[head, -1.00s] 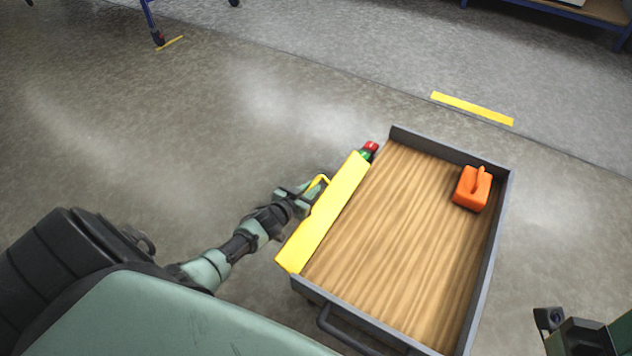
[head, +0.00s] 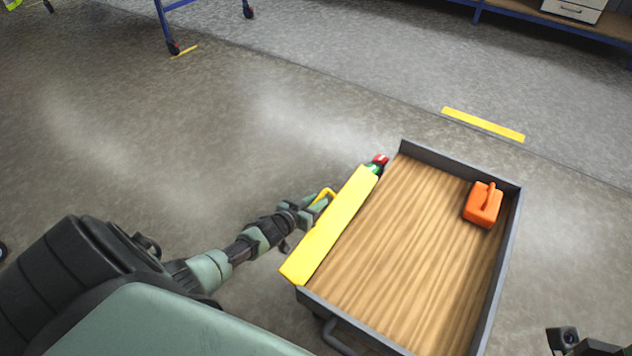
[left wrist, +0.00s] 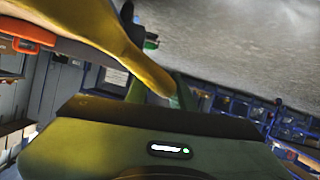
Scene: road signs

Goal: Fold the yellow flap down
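The yellow flap (head: 330,226) runs along the left side of a grey-rimmed cart with a wooden deck (head: 410,245). A yellow handle (head: 324,194) stands out from the flap's outer side. My left gripper (head: 318,203) is at this handle, on the outer left side of the flap. Its fingers are partly hidden, so I cannot tell whether they are closed on the handle. In the left wrist view the flap (left wrist: 105,35) crosses close in front of the gripper. My right gripper does not show clearly; only a dark part of that arm is at the bottom right.
An orange canister (head: 483,204) stands on the deck at the far right. Red and green items (head: 377,165) are at the flap's far end. A yellow floor strip (head: 484,124) lies beyond the cart. The floor left of the cart is clear.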

